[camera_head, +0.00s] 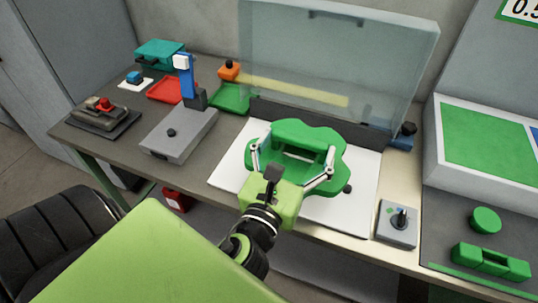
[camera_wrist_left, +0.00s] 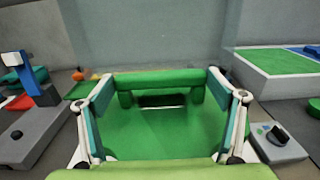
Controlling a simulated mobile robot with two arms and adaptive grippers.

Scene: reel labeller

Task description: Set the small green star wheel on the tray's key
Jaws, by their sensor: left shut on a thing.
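The green star wheel (camera_head: 337,153), a lobed plate with a raised bar handle, is over the white tray (camera_head: 352,222). In the left wrist view the wheel (camera_wrist_left: 150,128) fills the middle, its bar across the far side. My left gripper (camera_head: 290,160) is shut on the wheel, with its fingers spread wide on either side of the handle. I cannot tell whether the wheel touches the tray or hangs just above it. A small dark knob (camera_head: 347,188) shows at the wheel's right edge. The tray's key is not clearly seen. My right gripper is not in view.
A clear upright guard (camera_head: 335,60) stands behind the tray. A grey knob box (camera_head: 397,222) is at the tray's right. A grey block (camera_head: 180,135) with a blue post (camera_head: 187,80) stands left. A green disc (camera_head: 485,220) and green block (camera_head: 490,262) lie far right.

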